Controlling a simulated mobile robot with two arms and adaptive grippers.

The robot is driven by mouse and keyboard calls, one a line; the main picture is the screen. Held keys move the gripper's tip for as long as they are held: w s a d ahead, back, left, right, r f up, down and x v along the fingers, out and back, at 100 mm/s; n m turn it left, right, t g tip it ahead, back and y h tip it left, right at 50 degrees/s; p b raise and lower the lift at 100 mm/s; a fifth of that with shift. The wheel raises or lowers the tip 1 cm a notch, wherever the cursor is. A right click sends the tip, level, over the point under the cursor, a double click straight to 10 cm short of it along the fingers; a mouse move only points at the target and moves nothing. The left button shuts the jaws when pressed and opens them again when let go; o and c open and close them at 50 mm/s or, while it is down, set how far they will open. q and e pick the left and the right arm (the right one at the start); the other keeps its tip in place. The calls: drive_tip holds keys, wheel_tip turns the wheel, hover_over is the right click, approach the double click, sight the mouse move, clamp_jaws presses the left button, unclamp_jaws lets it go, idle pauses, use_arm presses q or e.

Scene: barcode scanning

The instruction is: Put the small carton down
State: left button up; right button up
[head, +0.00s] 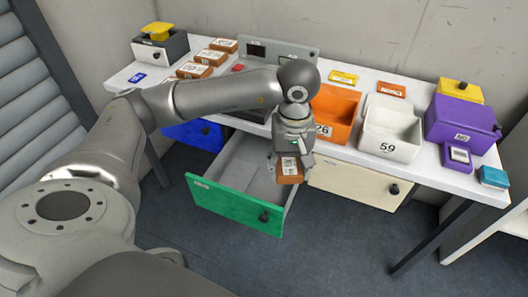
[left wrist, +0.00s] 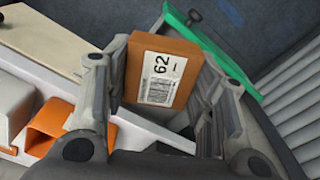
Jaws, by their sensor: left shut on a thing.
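The small carton (head: 289,170) is an orange-brown box with a white label. My left gripper (head: 289,166) is shut on it and holds it at the right side of the open green drawer (head: 235,205). In the left wrist view the carton (left wrist: 160,70) sits between the two fingers of the gripper (left wrist: 165,95), its label reading 62 with a barcode. The drawer shows a bare grey inside in the head view; part of it is hidden by my arm and the carton. I cannot tell how high the carton is above the drawer floor. My right gripper is not in view.
On the white table (head: 440,170) stand an orange bin (head: 335,108), a white bin marked 59 (head: 390,135) and a purple box (head: 460,122). Several similar cartons lie at the back left. A closed cream drawer (head: 350,184) is right of the green one, a blue drawer (head: 195,134) left.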

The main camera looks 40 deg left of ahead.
use_arm(q)
drive_tip(key=w+a+f+n+b, duration=0.55)
drive_tip(key=f+n+b, duration=0.25)
drive_tip(key=f, duration=0.2)
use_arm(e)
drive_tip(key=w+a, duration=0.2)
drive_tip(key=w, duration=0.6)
use_arm(q)
drive_tip(key=n+b, duration=0.8)
drive_tip(key=n, duration=0.1)
hover_over(272, 192)
wheel_tip(272, 192, down, 9)
wheel_tip(272, 192, down, 9)
drive_tip(key=shift+f+b, duration=0.1)
drive_tip(key=shift+b, duration=0.8)
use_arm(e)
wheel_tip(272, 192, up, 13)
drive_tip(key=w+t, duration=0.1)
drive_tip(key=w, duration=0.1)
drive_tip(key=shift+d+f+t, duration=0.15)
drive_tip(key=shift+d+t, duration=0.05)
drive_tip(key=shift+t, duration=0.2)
use_arm(q)
drive_tip(key=o, duration=0.7)
drive_tip(key=shift+f, duration=0.1)
drive_tip(key=o, duration=0.4)
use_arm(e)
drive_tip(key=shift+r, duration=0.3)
